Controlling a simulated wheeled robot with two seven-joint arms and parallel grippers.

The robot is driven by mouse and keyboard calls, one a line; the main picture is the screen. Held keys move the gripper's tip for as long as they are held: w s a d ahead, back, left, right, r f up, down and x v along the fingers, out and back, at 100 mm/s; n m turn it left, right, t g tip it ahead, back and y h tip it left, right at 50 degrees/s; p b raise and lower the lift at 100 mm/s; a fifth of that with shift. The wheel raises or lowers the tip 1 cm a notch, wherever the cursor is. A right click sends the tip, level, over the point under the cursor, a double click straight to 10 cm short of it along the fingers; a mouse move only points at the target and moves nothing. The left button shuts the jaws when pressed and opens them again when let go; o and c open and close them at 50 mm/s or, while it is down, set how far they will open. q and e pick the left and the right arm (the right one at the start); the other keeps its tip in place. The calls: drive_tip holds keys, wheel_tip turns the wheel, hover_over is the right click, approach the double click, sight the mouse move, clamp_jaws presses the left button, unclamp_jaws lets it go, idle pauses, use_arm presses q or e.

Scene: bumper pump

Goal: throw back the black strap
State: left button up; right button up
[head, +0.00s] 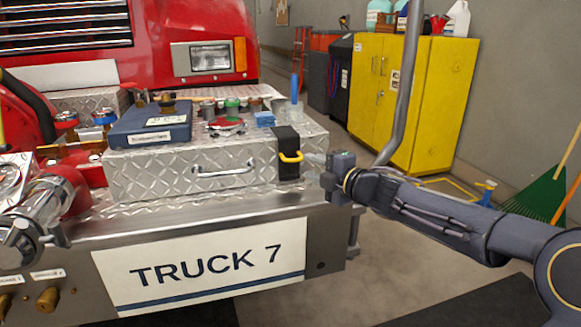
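The black strap (287,140) hangs down over the right front corner of the silver diamond-plate box (150,180) on the truck's bumper. A yellow loop (292,157) sticks out from the strap's front face. My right gripper (316,160) comes in from the right, at the height of the yellow loop. Its fingertips point left and end just right of the loop, seemingly apart from it. The fingers are small and pale here, and their opening cannot be made out. My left gripper is not in view.
A blue case (150,128) and several small fittings lie on the box lid, along with a blue block (265,119). A silver handle (223,171) is on the box front. A grey pole (402,85) stands behind my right forearm, before a yellow cabinet (440,95).

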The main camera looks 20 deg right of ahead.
sight(296, 160)
drive_tip(key=x, duration=0.7)
drive_tip(key=shift+r, duration=0.1)
drive_tip(key=shift+c, duration=0.4)
clamp_jaws()
